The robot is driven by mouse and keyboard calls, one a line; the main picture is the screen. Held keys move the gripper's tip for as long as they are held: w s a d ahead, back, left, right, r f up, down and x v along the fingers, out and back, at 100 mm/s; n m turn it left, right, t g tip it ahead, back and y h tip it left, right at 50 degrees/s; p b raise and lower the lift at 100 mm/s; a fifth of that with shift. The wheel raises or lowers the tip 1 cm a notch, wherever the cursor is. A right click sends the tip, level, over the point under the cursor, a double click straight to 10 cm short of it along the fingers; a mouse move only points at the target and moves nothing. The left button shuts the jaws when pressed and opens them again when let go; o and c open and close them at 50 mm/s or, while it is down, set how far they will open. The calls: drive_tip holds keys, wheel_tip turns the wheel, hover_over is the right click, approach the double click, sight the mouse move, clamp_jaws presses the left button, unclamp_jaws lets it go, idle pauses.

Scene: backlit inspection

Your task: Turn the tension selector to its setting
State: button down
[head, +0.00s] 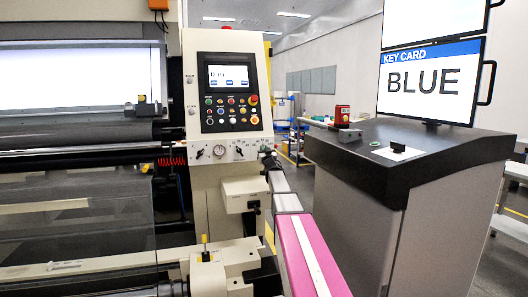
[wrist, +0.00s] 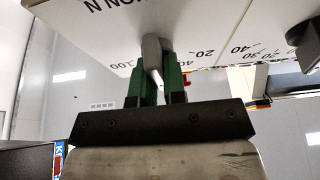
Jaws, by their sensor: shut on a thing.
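The tension selector (wrist: 152,47) is a pale grey lever-like knob on a cream panel. In the wrist view, printed numbers including 100 and 20 stand around it, with part of the word "TENSION N" above. My gripper (wrist: 155,68) has two green fingers, one on each side of the selector, and is shut on it. The fingers hide part of the dial scale, and I cannot tell which mark the selector points to. In the head view, the cream control panel (head: 180,155) carries a row of dark knobs and a round gauge (head: 219,152).
Another dark knob (wrist: 305,40) with its own scale sits to the right in the wrist view. In the head view, a sign (head: 425,82) reads "KEY CARD BLUE" above a dark-topped console (head: 400,140). A small display (head: 229,76) has text too small to read.

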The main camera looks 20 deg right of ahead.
drive_tip(key=shift+n, duration=0.4)
drive_tip(key=shift+a+n+g+y, duration=0.1)
drive_tip(key=shift+n+g+y, duration=0.1)
drive_tip(key=shift+n+y, duration=1.25)
drive_tip(key=shift+n+g+y, duration=0.2)
drive_tip(key=shift+n+y, duration=0.45)
drive_tip(key=shift+n, duration=1.6)
drive_tip(key=c, duration=1.2)
unclamp_jaws()
drive_tip(key=v, duration=1.1)
